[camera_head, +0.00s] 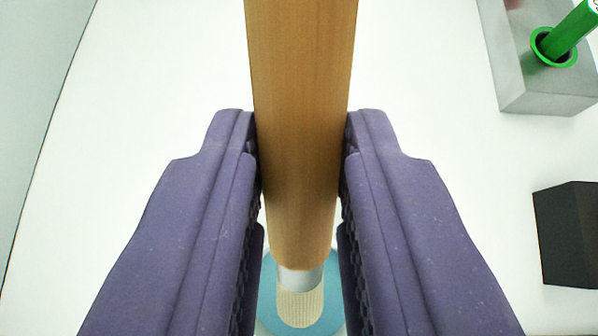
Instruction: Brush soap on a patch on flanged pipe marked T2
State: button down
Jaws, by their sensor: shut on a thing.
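My gripper (301,170) has two purple jaws shut on the wooden handle of a brush (302,90). The handle runs from the top edge of the picture down between the jaws. Below it are a silver collar and pale bristles (299,308) at the bottom. Behind the bristles is a round blue thing (328,295), partly hidden by the jaws and brush. I cannot tell whether the bristles touch it. No flanged pipe and no T2 mark show in this view.
A grey block (520,85) stands at the upper right, with a green thing (570,32) in a green-rimmed hole. A black box (568,235) is at the right edge. The white surface between is clear. A grey area borders it at the left.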

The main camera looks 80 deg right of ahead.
jog(key=shift+f+b, duration=0.45)
jog(key=shift+b, duration=0.05)
dwell(0.3)
